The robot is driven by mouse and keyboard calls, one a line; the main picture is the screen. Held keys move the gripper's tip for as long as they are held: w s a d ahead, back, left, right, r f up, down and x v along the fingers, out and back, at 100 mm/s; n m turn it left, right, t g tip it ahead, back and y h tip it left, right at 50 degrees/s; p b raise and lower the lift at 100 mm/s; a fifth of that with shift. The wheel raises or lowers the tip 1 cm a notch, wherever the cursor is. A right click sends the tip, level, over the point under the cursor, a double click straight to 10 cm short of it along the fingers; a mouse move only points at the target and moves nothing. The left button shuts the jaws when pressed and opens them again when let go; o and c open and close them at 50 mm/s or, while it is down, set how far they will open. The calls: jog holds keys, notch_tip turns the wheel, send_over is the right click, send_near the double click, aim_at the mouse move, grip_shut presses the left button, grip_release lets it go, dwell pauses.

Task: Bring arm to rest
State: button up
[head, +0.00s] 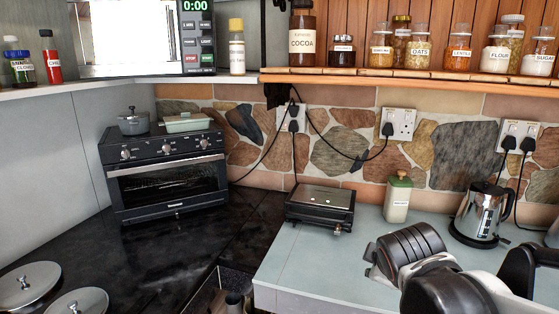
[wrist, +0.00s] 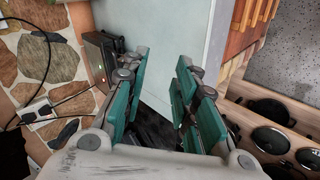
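My gripper (wrist: 162,80) shows in the wrist view with its two teal-padded fingers spread apart. Nothing is held between them; the pale grey-blue worktop (wrist: 155,45) and a dark area lie beyond the gap. In the head view my arm's black and white links come in at the lower right, in front of the worktop (head: 300,258). I cannot make out the fingers in the head view.
On the worktop stand a black grill (head: 320,205), a cream canister (head: 398,197) and a steel kettle (head: 481,212) close to my arm. A toaster oven (head: 165,180) stands at left. A shelf (head: 400,79) carries several jars. Steel lids (head: 27,284) lie lower left.

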jog(key=s+a+f+m+g+y, duration=0.1)
jog(key=s+a+f+m+y, duration=0.1)
jog(key=s+m, duration=0.9)
jog(key=s, duration=0.3)
jog(key=shift+s+f+m+g, duration=0.15)
jog(key=shift+s+m+g, duration=0.15)
jog(key=shift+s+m, duration=0.1)
